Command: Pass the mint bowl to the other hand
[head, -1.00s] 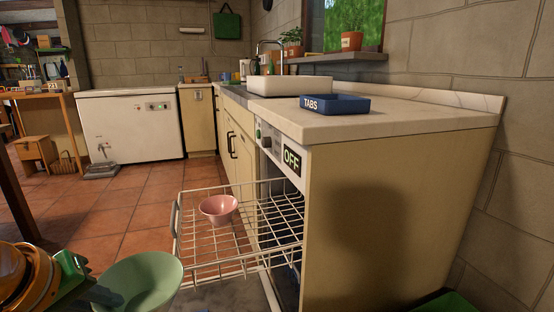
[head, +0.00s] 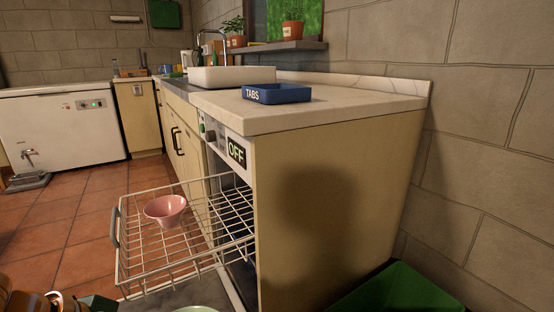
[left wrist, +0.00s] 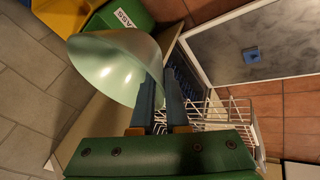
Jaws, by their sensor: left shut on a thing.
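The mint bowl (left wrist: 115,62) is pale green and tilted in the left wrist view. My left gripper (left wrist: 160,92) is shut on its wall near the rim. In the head view only a sliver of the mint bowl (head: 196,309) shows at the bottom edge. A bit of the green left gripper shows at the bottom left, with its fingers cut off by the frame. My right gripper is in neither view.
A dishwasher rack (head: 183,261) is pulled out, with a pink bowl (head: 165,209) in it. The counter (head: 340,108) holds a blue TABS box (head: 276,94) and a white sink. A green bin (head: 393,290) stands at the lower right; a yellow bin (left wrist: 62,14) shows in the left wrist view.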

